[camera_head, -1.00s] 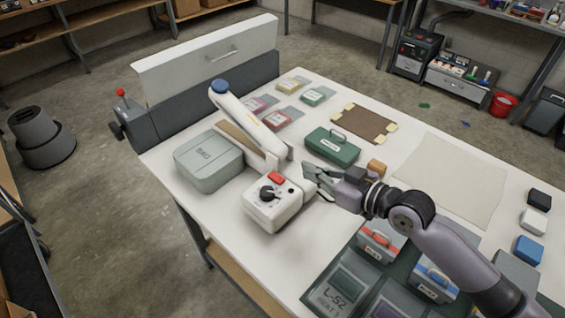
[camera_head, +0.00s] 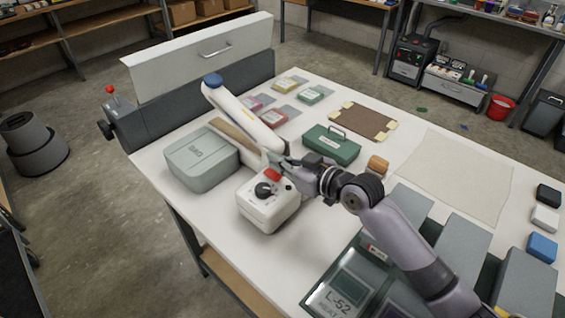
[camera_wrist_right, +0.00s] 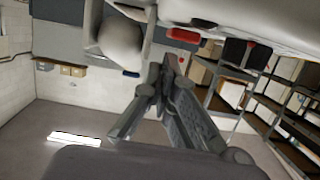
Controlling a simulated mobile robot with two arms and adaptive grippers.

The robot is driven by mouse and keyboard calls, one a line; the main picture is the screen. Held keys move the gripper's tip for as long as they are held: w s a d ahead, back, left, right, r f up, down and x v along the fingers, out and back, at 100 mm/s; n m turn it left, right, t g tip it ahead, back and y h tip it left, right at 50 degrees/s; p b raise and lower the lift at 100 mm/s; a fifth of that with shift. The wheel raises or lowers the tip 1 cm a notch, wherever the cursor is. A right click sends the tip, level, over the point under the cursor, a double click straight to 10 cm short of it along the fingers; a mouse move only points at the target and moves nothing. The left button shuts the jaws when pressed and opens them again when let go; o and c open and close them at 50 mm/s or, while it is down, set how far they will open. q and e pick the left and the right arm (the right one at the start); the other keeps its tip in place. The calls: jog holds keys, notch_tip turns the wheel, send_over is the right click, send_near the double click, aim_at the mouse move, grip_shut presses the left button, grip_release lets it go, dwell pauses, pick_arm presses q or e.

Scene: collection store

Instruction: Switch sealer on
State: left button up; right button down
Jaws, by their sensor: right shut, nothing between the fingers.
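The sealer is a white box (camera_head: 262,211) with a black dial (camera_head: 263,190), a red switch (camera_head: 272,174) and a long pale arm with a blue knob (camera_head: 212,80). It stands near the table's front left edge. My right gripper (camera_head: 284,164) is shut and empty, just beside and behind the red switch. In the right wrist view the shut fingertips (camera_wrist_right: 171,60) are close to the red switch (camera_wrist_right: 183,36); I cannot tell whether they touch it. The switch's tilt cannot be read. My left gripper is out of view.
A grey-green case (camera_head: 200,160) stands left of the sealer. A green toolbox (camera_head: 331,146) and an orange-brown block (camera_head: 377,164) stand behind my right gripper. A pale sheet (camera_head: 455,180) lies at right.

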jog(key=shift+f, duration=0.45)
jog(key=shift+r, duration=0.1)
jog(key=shift+w+a+r+g+h+p, duration=0.15)
jog(key=shift+g+h+p, duration=0.15)
jog(key=shift+p, duration=0.85)
jog(key=shift+f+b, duration=0.35)
jog(key=shift+f, duration=0.1)
jog(key=shift+w+a+r, duration=0.2)
jog(key=shift+w+a, duration=0.3)
jog(key=shift+a, duration=0.05)
